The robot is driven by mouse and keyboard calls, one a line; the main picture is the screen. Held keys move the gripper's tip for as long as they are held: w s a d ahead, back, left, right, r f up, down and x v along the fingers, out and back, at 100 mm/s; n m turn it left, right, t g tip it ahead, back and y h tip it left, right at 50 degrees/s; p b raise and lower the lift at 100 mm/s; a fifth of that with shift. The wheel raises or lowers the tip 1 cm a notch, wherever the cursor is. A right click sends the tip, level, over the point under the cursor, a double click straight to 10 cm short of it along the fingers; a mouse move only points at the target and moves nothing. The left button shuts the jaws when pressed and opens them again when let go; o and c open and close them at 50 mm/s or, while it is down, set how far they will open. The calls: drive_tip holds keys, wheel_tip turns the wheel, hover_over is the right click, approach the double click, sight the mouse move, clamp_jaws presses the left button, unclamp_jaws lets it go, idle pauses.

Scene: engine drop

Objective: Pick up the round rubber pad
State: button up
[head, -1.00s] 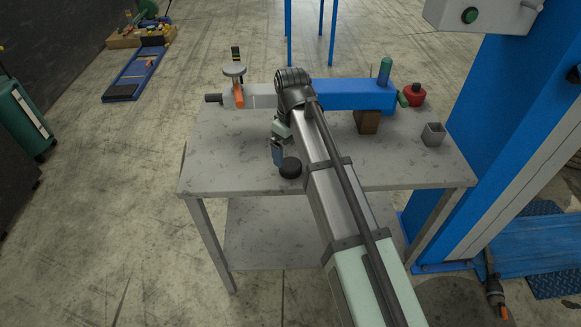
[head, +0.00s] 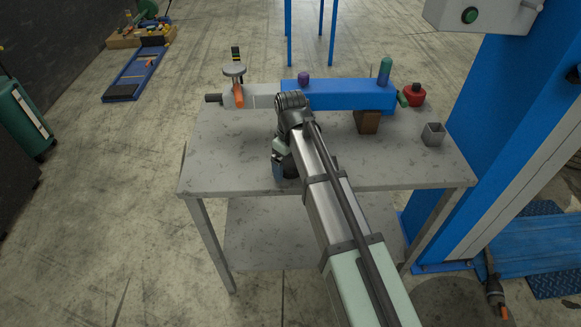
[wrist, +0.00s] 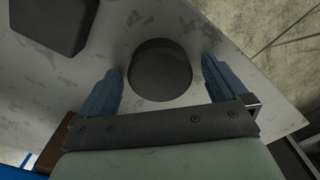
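The round rubber pad (wrist: 160,76) is a black disc lying flat on the grey table. In the wrist view it sits between the two blue fingers of my gripper (wrist: 162,66), with a visible gap on each side. My gripper is open and holds nothing. In the head view my gripper (head: 281,168) is low over the front part of the table, and the pad (head: 291,169) is mostly hidden behind it. I cannot tell the exact height of the fingertips above the table.
The grey table (head: 225,160) is clear to the left of my gripper. A blue column (head: 500,120) stands right of the table.

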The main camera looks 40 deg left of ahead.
drive_tip(key=c, duration=1.1)
drive_tip(key=shift+r, duration=0.15)
drive_tip(key=shift+c, duration=0.2)
